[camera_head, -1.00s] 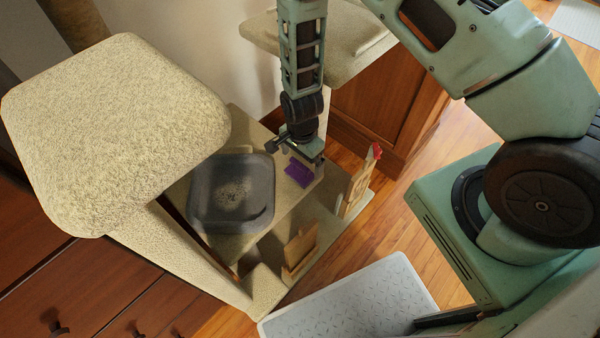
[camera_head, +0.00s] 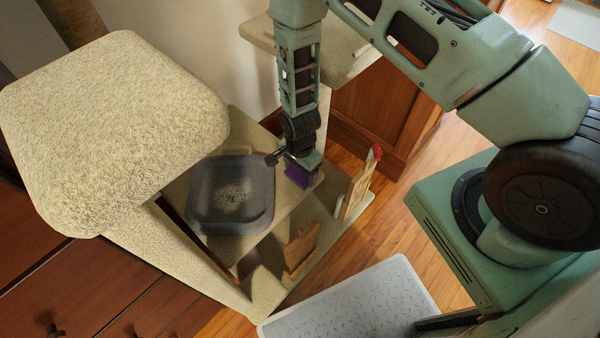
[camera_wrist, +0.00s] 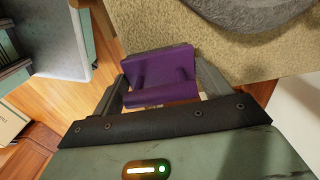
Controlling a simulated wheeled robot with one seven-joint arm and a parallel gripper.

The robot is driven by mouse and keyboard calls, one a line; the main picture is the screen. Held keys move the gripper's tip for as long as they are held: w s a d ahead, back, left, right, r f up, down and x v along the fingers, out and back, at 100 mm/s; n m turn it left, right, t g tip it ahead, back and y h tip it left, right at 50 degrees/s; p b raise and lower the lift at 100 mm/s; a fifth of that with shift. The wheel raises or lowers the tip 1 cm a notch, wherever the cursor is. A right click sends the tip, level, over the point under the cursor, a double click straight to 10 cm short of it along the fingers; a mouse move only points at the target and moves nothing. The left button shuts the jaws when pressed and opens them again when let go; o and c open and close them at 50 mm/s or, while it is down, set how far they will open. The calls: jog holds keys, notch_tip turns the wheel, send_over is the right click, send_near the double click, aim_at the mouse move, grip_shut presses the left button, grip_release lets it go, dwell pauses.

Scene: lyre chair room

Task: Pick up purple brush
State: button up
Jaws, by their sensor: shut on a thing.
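The purple brush (camera_head: 297,175) is at my gripper (camera_head: 294,166), over the right edge of a carpeted shelf of the cat tree, just right of the grey tray. In the wrist view the purple brush (camera_wrist: 162,75) sits between the two fingers of my gripper (camera_wrist: 166,84), which are shut on it. The brush shows as a purple block with a flat top face and a lower ridge. Its underside is hidden, and I cannot tell whether it still touches the shelf.
A grey tray (camera_head: 203,212) with grains in it lies on the shelf (camera_head: 262,222). Wooden pieces (camera_head: 355,190) stand on the lower base. A large carpeted platform (camera_head: 115,130) overhangs on the left.

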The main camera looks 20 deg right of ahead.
notch_tip(320, 180, up, 10)
jog(key=shift+r+p, duration=0.1)
jog(key=shift+p, duration=0.55)
